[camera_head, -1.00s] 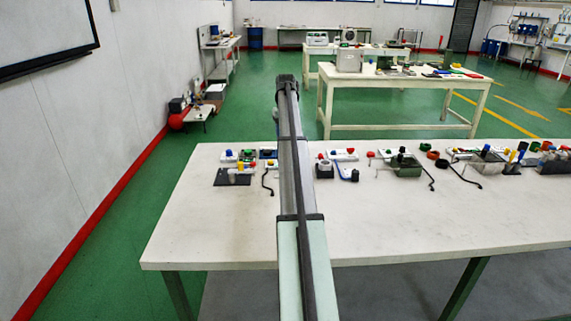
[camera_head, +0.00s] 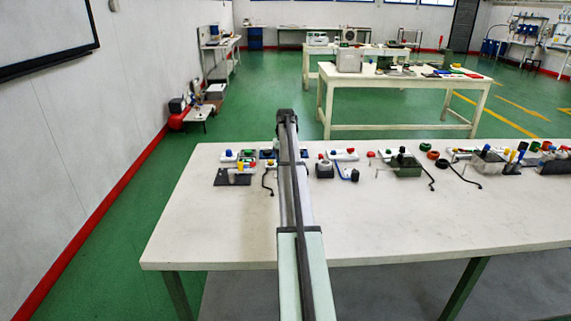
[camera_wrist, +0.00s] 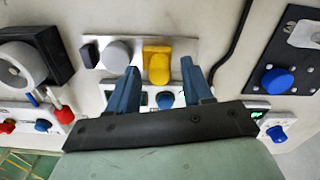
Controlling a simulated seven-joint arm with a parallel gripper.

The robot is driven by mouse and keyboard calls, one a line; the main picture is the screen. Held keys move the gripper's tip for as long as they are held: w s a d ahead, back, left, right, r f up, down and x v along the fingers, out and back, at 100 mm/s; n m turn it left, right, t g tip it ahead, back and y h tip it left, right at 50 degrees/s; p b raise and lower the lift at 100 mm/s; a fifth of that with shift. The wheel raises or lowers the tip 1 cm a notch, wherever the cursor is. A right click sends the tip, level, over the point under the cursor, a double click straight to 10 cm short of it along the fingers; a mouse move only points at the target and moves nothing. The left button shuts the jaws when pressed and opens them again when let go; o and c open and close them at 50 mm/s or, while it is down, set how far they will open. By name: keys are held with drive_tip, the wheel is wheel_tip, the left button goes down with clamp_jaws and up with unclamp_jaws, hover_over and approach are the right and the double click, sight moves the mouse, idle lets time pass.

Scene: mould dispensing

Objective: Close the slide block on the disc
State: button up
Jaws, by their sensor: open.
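In the wrist view my gripper (camera_wrist: 161,85) is open, its two blue fingers apart. A yellow block (camera_wrist: 157,64) with a rounded knob shows just past the fingertips, between their lines. I cannot tell whether it touches them. It sits on a pale metal plate (camera_wrist: 182,47) beside a round grey disc-like knob (camera_wrist: 117,55) and a small dark block (camera_wrist: 89,56). I cannot tell for certain which of these is the slide block or the disc. In the head view my arm hides the gripper.
A black housing with a grey ring (camera_wrist: 22,66) stands left. A dark plate with a blue knob (camera_wrist: 277,80) lies right, with a black cable (camera_wrist: 232,45) between. White blocks with coloured knobs sit nearby. The white table's (camera_head: 220,225) front is clear.

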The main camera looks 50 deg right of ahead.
drive_tip(key=shift+f, duration=0.2)
clamp_jaws()
idle(0.4)
